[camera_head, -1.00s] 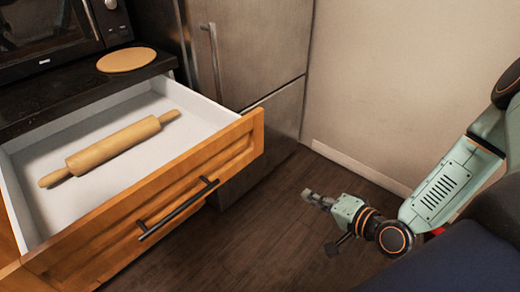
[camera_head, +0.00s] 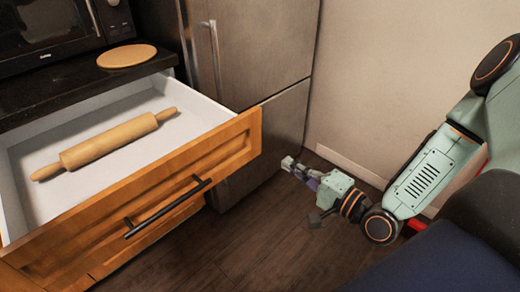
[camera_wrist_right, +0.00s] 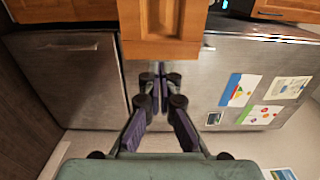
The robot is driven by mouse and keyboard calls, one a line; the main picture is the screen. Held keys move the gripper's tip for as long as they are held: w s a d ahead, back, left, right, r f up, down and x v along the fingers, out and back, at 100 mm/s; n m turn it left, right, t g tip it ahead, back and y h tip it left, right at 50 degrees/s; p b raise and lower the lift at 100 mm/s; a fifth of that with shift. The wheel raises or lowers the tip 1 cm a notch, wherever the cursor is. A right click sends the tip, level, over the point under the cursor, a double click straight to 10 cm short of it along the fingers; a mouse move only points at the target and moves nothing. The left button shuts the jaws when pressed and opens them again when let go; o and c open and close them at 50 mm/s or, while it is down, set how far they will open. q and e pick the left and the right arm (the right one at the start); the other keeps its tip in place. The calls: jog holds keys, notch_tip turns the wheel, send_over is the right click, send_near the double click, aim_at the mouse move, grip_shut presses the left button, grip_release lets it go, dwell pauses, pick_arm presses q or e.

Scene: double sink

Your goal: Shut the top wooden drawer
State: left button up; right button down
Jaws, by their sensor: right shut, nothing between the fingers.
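The top wooden drawer (camera_head: 150,205) stands pulled out, with its front toward me and a dark bar handle (camera_head: 168,207) across it. A rolling pin (camera_head: 105,143) lies in its white interior. My right gripper (camera_head: 288,164) is shut and empty, to the right of the drawer front and apart from it, over the floor. My left gripper is not in view.
A steel fridge (camera_head: 262,50) stands behind and right of the drawer. A microwave (camera_head: 60,25) and a round wooden board (camera_head: 126,56) are on the dark counter (camera_head: 50,90). The wood floor (camera_head: 240,230) between drawer and right arm is clear.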

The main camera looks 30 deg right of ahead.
aim_at(251, 140)
jog(key=b+x, duration=0.5)
jog(key=x, duration=0.5)
jog(key=shift+f, duration=0.15)
jog(key=shift+w+a, duration=0.1)
jog(key=shift+w, duration=0.3)
jog(key=shift+w, duration=0.1)
